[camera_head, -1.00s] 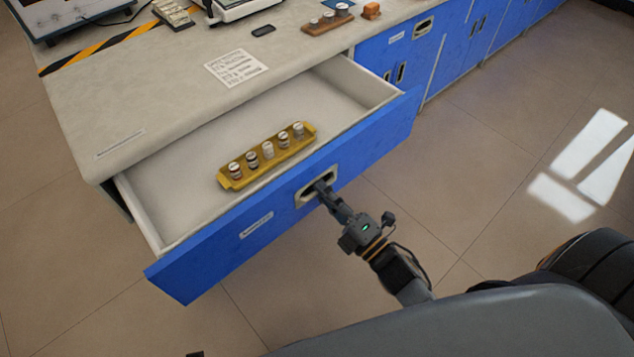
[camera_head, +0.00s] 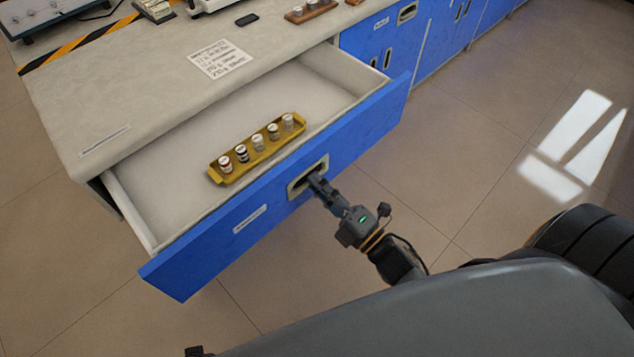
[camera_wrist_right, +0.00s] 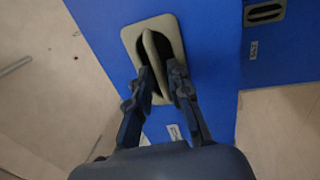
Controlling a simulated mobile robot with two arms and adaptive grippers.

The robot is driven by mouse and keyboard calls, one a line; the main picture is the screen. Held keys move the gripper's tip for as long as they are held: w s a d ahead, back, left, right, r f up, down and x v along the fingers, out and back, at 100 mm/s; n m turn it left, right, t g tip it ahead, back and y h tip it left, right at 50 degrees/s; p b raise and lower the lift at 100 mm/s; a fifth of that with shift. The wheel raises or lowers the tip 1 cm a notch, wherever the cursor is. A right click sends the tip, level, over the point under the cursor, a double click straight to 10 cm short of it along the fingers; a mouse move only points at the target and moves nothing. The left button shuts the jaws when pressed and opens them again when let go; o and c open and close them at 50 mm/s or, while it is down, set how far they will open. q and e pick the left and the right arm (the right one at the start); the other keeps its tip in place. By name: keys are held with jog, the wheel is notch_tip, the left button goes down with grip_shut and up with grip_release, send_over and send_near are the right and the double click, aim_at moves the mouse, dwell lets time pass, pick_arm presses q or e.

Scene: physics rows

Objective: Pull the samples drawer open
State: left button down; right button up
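The blue-fronted samples drawer (camera_head: 365,137) stands well open from the counter, and its pale inside shows. A yellow tray (camera_head: 222,178) with several small capped vials lies in it near the front. The drawer's recessed handle (camera_head: 292,190) is in the middle of the front and also shows in the right wrist view (camera_wrist_right: 128,38). My right gripper (camera_head: 313,179) is at this handle. In the right wrist view its fingers (camera_wrist_right: 163,78) lie on both sides of the handle's bar, closed on it.
The grey counter (camera_head: 130,95) carries a paper sheet (camera_head: 220,58), a small dark object (camera_head: 247,20) and a brown rack (camera_head: 310,12). More blue cabinets (camera_head: 430,40) run to the back right. The tiled floor (camera_head: 470,170) right of the drawer is clear.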

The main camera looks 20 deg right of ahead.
jog(key=v, duration=1.1)
jog(key=shift+f, duration=0.1)
